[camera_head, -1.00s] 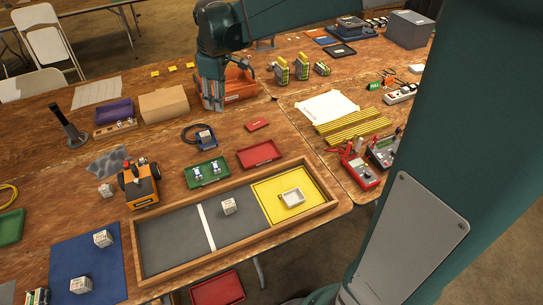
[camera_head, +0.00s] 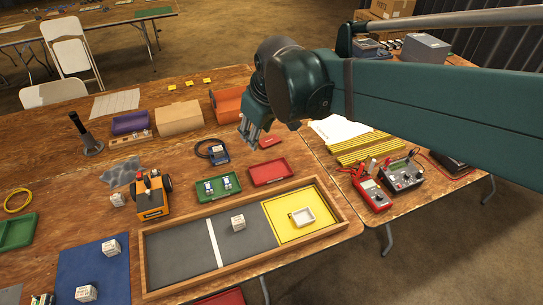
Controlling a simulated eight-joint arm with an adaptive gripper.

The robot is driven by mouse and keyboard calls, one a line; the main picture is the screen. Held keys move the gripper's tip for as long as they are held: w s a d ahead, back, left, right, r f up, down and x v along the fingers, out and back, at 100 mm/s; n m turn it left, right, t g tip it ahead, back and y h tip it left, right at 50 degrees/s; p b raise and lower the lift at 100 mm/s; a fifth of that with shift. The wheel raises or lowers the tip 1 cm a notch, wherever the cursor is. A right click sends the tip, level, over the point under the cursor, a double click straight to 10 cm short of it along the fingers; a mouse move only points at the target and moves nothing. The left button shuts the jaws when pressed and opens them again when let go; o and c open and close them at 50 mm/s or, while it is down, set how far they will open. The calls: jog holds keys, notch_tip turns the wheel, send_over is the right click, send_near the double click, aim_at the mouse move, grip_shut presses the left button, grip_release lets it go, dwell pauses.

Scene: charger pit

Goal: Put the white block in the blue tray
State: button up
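Several small whitish blocks with dark print are in view. One white block (camera_head: 238,222) sits on the grey panel of the wood-framed board. Two more lie on a flat blue mat (camera_head: 68,268) at the lower left, and another (camera_head: 117,199) is beside the orange wheeled vehicle. I cannot tell which block is meant. No clearly blue tray shows; the blue mat has no visible walls. My gripper (camera_head: 250,134) points down above the table, behind the red tray, apart from all the blocks. Its fingers are small and dark, and I see nothing held between them.
The orange vehicle (camera_head: 151,197) stands left. Meters stand right.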

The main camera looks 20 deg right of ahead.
jog(key=s+d+f+m+t, duration=0.1)
jog(key=s+f+m, duration=0.1)
jog(key=s, duration=0.5)
jog(key=s+f+m+t, duration=0.1)
jog(key=s+f+m, duration=0.1)
jog(key=s, duration=0.5)
jog(key=shift+s+d+m, duration=0.2)
jog(key=shift+d+m, duration=0.15)
jog(key=shift+m, duration=0.25)
